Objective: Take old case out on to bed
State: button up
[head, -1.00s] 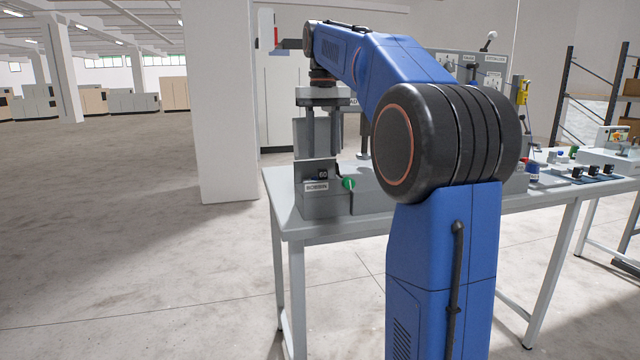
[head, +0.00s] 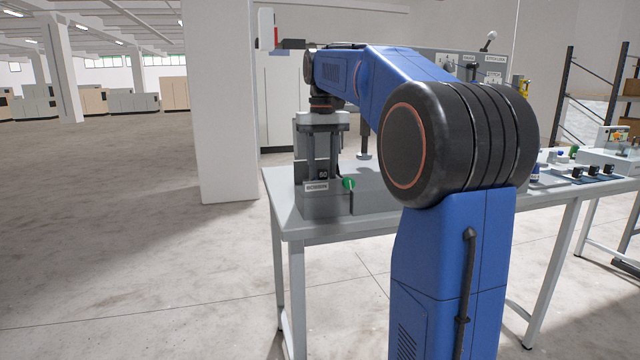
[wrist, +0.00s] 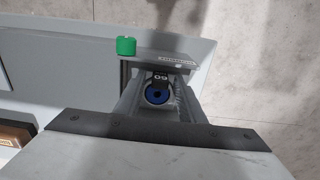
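A grey station box (head: 325,203) with a label and a green knob (head: 349,184) stands near the table's left end. My gripper (head: 322,162) points down at the station, its two fingers apart. A dark part marked 60 (head: 323,174) shows between them. In the wrist view, a round case with a blue centre (wrist: 157,94) sits just below that marked part (wrist: 160,78). My gripper's fingers (wrist: 158,88) stand on either side of the case; I cannot tell whether they touch it. The green knob (wrist: 126,46) is to the left there. My arm hides part of the bed area.
The grey table (head: 290,222) runs right, with small dark parts (head: 592,172) and a small bottle (head: 534,173) at its right side. A brown-topped item (wrist: 14,134) shows at the wrist view's left edge. A white pillar (head: 222,110) stands behind the table's left end.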

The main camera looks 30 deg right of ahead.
grip_shut()
jog(key=shift+r, duration=1.15)
jog(key=shift+r, duration=0.35)
jog(key=shift+r, duration=0.3)
